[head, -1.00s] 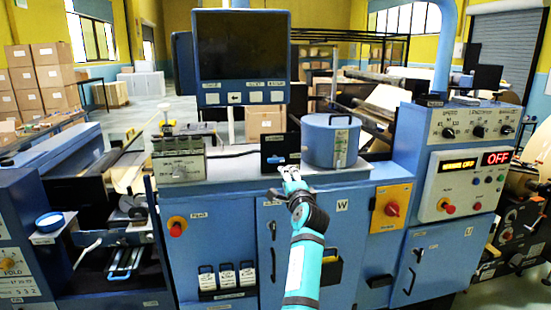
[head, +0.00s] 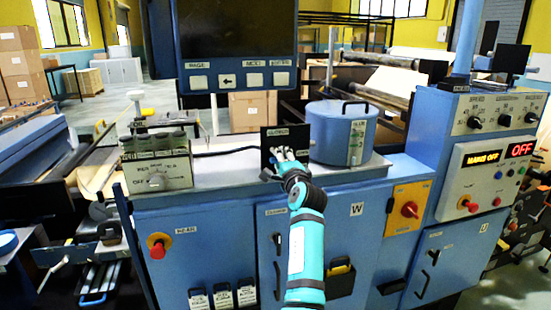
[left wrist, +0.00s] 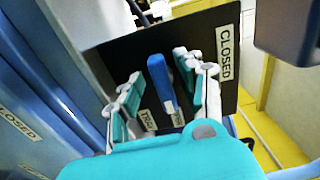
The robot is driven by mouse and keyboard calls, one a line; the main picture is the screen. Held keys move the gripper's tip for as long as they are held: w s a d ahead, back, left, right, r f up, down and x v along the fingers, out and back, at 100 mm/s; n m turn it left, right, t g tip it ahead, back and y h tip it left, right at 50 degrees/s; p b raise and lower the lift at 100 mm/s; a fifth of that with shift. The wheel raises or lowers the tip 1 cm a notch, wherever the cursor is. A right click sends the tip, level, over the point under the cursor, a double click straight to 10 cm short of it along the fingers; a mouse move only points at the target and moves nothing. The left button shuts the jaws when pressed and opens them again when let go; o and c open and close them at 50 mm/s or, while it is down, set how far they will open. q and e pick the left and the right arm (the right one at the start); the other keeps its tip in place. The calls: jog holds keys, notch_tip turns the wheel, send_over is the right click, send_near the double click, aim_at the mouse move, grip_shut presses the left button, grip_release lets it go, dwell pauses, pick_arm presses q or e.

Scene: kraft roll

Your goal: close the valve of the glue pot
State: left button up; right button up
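The glue pot (head: 335,135) is a blue cylinder with a dark lid handle, standing on the machine's top. To its left is an upright black plate (head: 271,137), also in the left wrist view (left wrist: 125,58). A blue valve lever (left wrist: 160,78) stands out from this plate. A CLOSED label (left wrist: 224,53) is to the lever's right; smaller labels below it are partly hidden. My left gripper (head: 284,158) is at the plate's lower part. In the left wrist view my left gripper (left wrist: 163,97) is open, one finger each side of the lever, with gaps visible. My right gripper is out of view.
A grey box with a knob (head: 155,162) stands left on the machine top. A screen (head: 237,45) hangs above. A control panel with an OFF display (head: 520,149) is at the right. A red-knobbed yellow switch (head: 409,208) is on the front.

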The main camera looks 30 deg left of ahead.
pick_arm(q)
jog(key=shift+d+r, duration=0.15)
jog(key=shift+s+d+r, duration=0.1)
jog(key=shift+s+d, duration=0.05)
jog(key=shift+c, duration=0.5)
grip_shut()
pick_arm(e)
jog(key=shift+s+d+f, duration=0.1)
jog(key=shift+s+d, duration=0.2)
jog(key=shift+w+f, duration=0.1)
